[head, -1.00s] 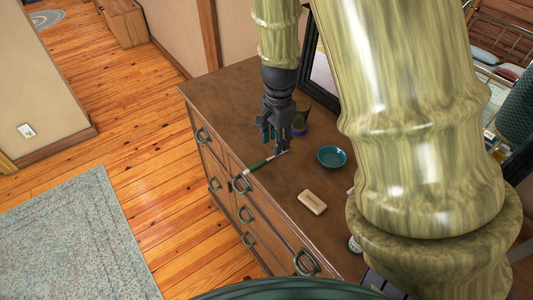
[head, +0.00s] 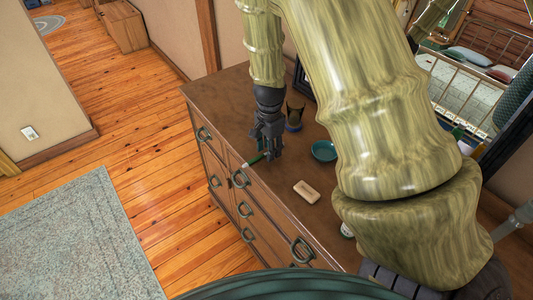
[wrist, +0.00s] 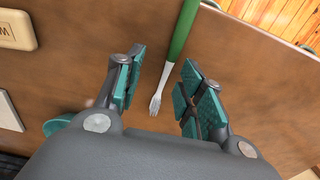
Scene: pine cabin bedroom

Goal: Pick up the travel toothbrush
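A slim stick with a green handle, apparently the travel toothbrush (head: 254,161), lies on the brown dresser top (head: 225,100) by its front edge. In the wrist view the toothbrush (wrist: 180,35) has a pale neck and a small head that looks forked. My gripper (head: 268,152) is low over the dresser and hides the head end in the head view. In the wrist view my gripper (wrist: 162,72) is open, with one teal-padded finger on each side of the neck, apart from it. Whether the fingertips touch the wood, I cannot tell.
A cream soap-like bar (head: 306,191) and a teal bowl (head: 324,150) lie to the right of my gripper. The dresser's front edge is close by, with wooden floor (head: 155,185) beyond.

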